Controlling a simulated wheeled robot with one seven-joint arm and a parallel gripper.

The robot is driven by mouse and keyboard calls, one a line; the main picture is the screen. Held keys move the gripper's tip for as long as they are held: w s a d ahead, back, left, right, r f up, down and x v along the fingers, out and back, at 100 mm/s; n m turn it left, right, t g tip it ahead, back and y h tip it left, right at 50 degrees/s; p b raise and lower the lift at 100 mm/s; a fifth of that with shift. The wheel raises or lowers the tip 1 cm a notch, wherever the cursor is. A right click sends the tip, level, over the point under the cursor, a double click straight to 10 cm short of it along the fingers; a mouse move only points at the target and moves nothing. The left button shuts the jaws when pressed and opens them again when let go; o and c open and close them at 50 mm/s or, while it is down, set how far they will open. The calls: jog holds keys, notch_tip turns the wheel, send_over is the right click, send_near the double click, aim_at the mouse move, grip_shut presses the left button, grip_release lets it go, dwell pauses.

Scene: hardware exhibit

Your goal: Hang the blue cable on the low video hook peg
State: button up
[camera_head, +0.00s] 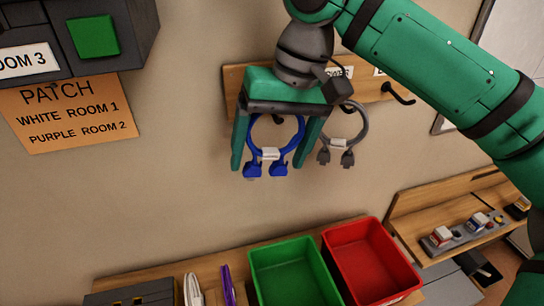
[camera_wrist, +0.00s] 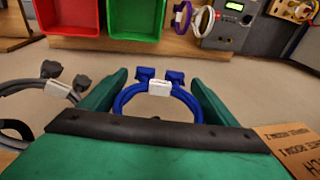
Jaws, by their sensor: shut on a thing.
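The blue cable (camera_head: 297,140) is a coiled loop with a white tag and two blue plugs hanging down. My gripper (camera_head: 270,162) is shut on it, with the loop between the two green fingers, in front of the wooden hook board (camera_head: 232,88). In the wrist view the blue cable (camera_wrist: 190,102) shows between the fingertips of my gripper (camera_wrist: 158,80). My gripper covers the left part of the board, its pegs and most labels. A small dark part shows inside the loop; I cannot tell whether it is a peg or whether the cable touches one.
A grey cable (camera_head: 362,122) hangs just right of my gripper. An empty-looking black peg (camera_head: 400,94) is farther right. Below are a green bin (camera_head: 290,270), a red bin (camera_head: 370,262), a white cable (camera_head: 193,290) and a purple cable (camera_head: 228,287). A dark box (camera_head: 135,35) is upper left.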

jog(key=shift+w+a+f, duration=0.1)
jog(key=shift+w, duration=0.4)
jog(key=shift+w+a+f, duration=0.25)
jog(key=shift+w+f, duration=0.05)
jog(key=shift+f, duration=0.15)
jog(key=shift+w+d+f, duration=0.1)
jog(key=shift+d+f, duration=0.05)
jog(key=shift+f, duration=0.25)
jog(key=o, duration=1.2)
